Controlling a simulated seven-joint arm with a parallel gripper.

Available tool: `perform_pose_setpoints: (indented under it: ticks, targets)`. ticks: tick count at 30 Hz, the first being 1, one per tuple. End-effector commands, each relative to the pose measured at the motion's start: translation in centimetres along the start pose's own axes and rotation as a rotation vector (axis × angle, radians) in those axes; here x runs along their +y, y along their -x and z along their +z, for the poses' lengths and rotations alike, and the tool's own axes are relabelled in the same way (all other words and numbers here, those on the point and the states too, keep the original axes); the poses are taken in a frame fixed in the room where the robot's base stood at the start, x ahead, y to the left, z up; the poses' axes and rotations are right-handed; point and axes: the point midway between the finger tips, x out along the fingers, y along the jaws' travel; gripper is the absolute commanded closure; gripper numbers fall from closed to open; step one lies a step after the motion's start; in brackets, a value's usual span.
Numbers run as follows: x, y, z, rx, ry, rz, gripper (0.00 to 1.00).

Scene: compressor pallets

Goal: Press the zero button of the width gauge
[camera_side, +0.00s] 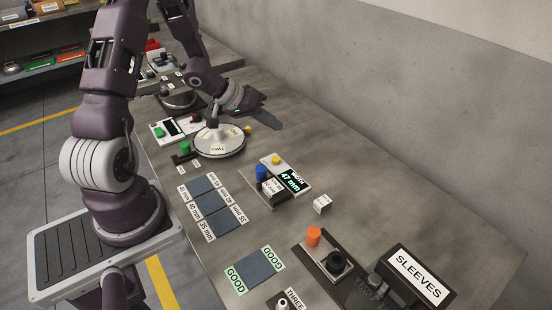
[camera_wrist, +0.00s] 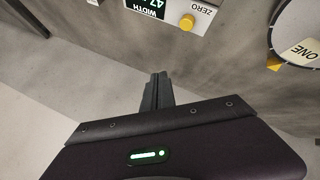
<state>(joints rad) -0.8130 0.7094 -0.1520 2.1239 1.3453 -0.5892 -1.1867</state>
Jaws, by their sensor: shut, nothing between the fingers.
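The width gauge (camera_side: 292,178) is a white box in the middle of the bench, with a dark display reading 47 mm. Its yellow zero button (camera_side: 276,160) sits on its far end in the side view. In the wrist view the gauge (camera_wrist: 168,4) is at the top edge, with the yellow button (camera_wrist: 187,22) beside the word ZERO. My gripper (camera_side: 277,125) is shut and empty, beyond the button in the side view and apart from it. In the wrist view the fingertips (camera_wrist: 158,78) show below the button, not touching it.
A round turntable (camera_side: 232,150) with a yellow knob is left of the gauge. A blue knob (camera_side: 261,172) and a small white block (camera_side: 322,204) stand near the gauge. A SLEEVES box (camera_side: 422,278) is at the near right. The bench along the wall is clear.

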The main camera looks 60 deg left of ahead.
Motion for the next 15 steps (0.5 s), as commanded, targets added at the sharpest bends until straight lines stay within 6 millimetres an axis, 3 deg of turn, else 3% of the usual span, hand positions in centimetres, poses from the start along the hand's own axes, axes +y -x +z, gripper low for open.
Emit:
perform_pose_setpoints:
  ticks: [8, 15]
  targets:
    - [-0.3, -0.5, 0.4, -0.002, 0.001, 0.0, 1.0]
    - [-2.1, -2.9, 2.2, -0.004, 0.001, 0.0, 1.0]
